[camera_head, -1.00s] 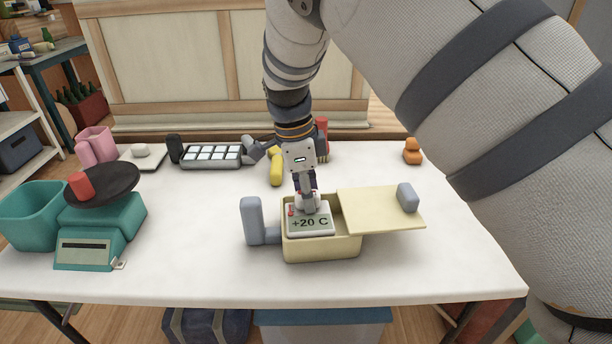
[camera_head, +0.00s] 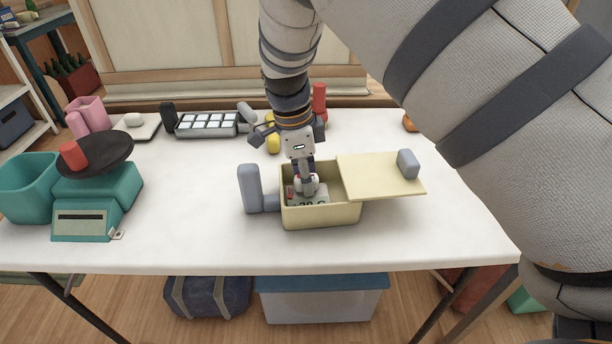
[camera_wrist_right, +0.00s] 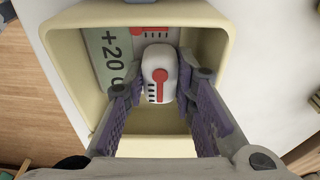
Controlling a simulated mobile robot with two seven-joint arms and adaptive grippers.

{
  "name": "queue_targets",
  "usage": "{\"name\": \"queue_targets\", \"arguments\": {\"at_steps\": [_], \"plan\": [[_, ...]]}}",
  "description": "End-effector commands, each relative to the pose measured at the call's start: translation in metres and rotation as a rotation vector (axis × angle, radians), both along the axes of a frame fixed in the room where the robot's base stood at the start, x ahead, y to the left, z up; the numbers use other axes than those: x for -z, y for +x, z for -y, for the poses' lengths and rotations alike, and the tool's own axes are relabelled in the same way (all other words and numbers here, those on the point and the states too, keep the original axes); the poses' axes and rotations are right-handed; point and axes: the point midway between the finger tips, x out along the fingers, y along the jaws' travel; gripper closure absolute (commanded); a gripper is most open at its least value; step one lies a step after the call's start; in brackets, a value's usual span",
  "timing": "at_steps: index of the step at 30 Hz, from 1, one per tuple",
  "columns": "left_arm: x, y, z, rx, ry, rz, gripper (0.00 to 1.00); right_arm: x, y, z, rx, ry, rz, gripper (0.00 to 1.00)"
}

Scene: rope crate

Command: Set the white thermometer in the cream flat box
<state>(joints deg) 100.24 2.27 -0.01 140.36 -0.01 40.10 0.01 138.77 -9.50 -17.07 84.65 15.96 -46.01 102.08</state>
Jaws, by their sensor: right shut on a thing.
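The cream flat box (camera_head: 322,217) stands on the white table, its lid (camera_head: 378,175) slid to the right so the left part is open. The white thermometer, with a "+20 C" display and a red mark, is inside the open part; it shows in the head view (camera_head: 294,197) and in the wrist view (camera_wrist_right: 112,52). My right gripper (camera_head: 307,186) reaches down into the box from above and is shut on the thermometer's raised white part. The purple-padded fingers show in the wrist view (camera_wrist_right: 160,95). The box's front wall hides the thermometer's lower part. My left gripper is out of view.
A blue-grey handle (camera_head: 250,188) sticks up left of the box. A teal scale (camera_head: 97,195) with a dark pan and red cylinder stands at left, beside a teal bin (camera_head: 27,190). A tray of white squares (camera_head: 207,124) lies behind. The table in front is clear.

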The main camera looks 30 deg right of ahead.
Motion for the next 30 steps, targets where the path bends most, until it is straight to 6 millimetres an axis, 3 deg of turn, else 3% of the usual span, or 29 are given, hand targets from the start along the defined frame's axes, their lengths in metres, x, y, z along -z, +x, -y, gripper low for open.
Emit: {"name": "queue_targets", "arguments": {"at_steps": [14, 15, 18, 30], "plan": [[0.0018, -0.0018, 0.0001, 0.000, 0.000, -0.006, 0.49, 0.0079, -0.0003, -0.0001, 0.000, 0.000, -0.002, 1.00], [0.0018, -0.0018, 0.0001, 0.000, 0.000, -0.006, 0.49, 0.0079, -0.0002, 0.0000, 0.000, 0.000, -0.001, 0.71], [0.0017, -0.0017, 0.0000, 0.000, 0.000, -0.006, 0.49, 0.0076, -0.0002, 0.0000, 0.000, 0.000, -0.001, 0.52], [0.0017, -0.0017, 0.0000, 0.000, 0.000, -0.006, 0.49, 0.0074, 0.0000, 0.0000, 0.000, 0.000, 0.000, 0.52]]}}
